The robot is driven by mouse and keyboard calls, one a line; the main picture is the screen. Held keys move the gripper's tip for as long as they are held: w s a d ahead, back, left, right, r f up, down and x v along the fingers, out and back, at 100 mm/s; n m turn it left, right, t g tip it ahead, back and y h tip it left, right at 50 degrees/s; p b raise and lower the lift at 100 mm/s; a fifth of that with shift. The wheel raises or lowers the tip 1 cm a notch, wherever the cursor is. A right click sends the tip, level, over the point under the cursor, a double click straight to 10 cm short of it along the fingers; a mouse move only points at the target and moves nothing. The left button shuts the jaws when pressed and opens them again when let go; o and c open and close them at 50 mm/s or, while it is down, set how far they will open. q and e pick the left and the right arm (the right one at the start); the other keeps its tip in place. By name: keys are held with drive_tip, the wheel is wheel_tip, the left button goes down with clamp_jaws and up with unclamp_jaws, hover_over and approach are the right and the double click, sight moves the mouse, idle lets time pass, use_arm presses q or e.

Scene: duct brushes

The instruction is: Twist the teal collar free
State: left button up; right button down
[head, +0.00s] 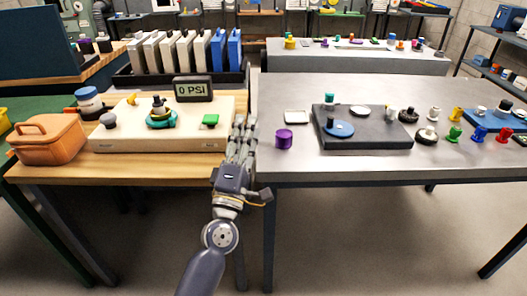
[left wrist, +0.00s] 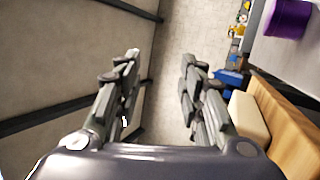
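The teal collar (head: 162,120) sits around the base of a dark fitting with a brass-coloured part (head: 158,103), on a cream board (head: 120,142) at the left. My left gripper (head: 242,124) is to the right of the board, over the gap between the wooden and grey tables, apart from the collar. In the left wrist view its two fingers (left wrist: 160,62) are spread with nothing between them. The collar is not seen in that view. My right gripper is not in view.
A "0 PSI" display (head: 193,89), a green button (head: 210,121) and a grey knob (head: 108,120) are by the collar. An orange case (head: 48,139) stands left. A purple cylinder (head: 284,139) is right of my gripper on the grey table (head: 350,168).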

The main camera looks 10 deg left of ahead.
use_arm(q)
drive_tip(key=s+d+f+m+g+h, duration=0.1)
drive_tip(key=d+f+m+g+h, duration=0.1)
drive_tip(key=d+f+m+h, duration=0.2)
drive_tip(key=shift+d+f+m+g+h, duration=0.35)
drive_tip(key=shift+m+h, duration=0.25)
drive_tip(key=shift+m, duration=1.2)
drive_tip(key=shift+a, duration=0.1)
